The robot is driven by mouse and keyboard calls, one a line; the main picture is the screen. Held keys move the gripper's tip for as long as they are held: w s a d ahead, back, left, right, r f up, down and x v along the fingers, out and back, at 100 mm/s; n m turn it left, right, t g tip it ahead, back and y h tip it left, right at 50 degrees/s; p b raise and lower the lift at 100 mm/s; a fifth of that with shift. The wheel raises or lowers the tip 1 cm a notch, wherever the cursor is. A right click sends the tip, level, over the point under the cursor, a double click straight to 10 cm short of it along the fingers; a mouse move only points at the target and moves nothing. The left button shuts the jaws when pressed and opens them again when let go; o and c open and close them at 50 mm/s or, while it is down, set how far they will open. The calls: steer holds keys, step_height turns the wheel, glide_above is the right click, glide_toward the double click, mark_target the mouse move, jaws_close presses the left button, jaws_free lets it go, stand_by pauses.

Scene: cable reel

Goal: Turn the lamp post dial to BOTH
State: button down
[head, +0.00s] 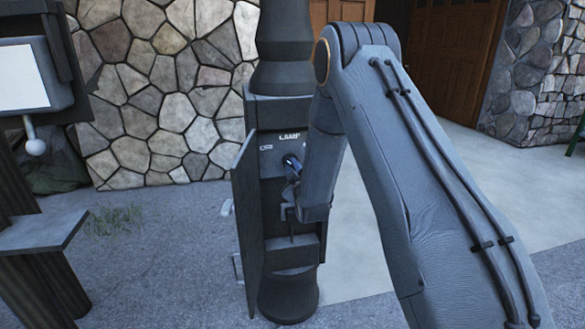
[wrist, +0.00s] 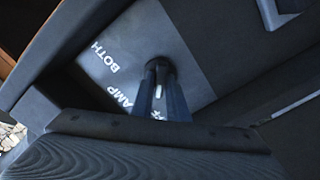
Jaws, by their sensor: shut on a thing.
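The dark lamp post (head: 284,75) stands in the middle of the head view, with a box front marked LAMP. My gripper (head: 291,172) reaches that front from the right and covers most of the dial there. In the wrist view my gripper (wrist: 160,82) is shut on the dark round dial (wrist: 160,63), with a finger on either side. A small white mark shows between the fingers. The word BOTH (wrist: 105,56) is on the panel up and left of the dial. Part of LAMP is below it. The dial's exact setting cannot be told.
A narrow door (head: 245,205) of the post's box hangs open on the left. A small ledge (head: 292,252) juts out below the dial. A dark stand with a white screen (head: 20,78) is at far left. A stone wall (head: 155,95) is behind; paving to the right is clear.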

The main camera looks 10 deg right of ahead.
steer(key=m+b, duration=0.1)
steer(key=m, duration=0.4)
steer(key=shift+m+b, duration=0.3)
steer(key=shift+m, duration=0.1)
steer(key=m+b, duration=0.1)
steer(key=m, duration=0.5)
steer(key=shift+d, duration=0.1)
steer(key=m+b, duration=0.1)
steer(key=m, duration=0.6)
steer(key=shift+b, duration=0.35)
steer(key=shift+m, duration=0.3)
steer(key=c, duration=1.7)
jaws_free()
steer(key=shift+s, duration=3.95)
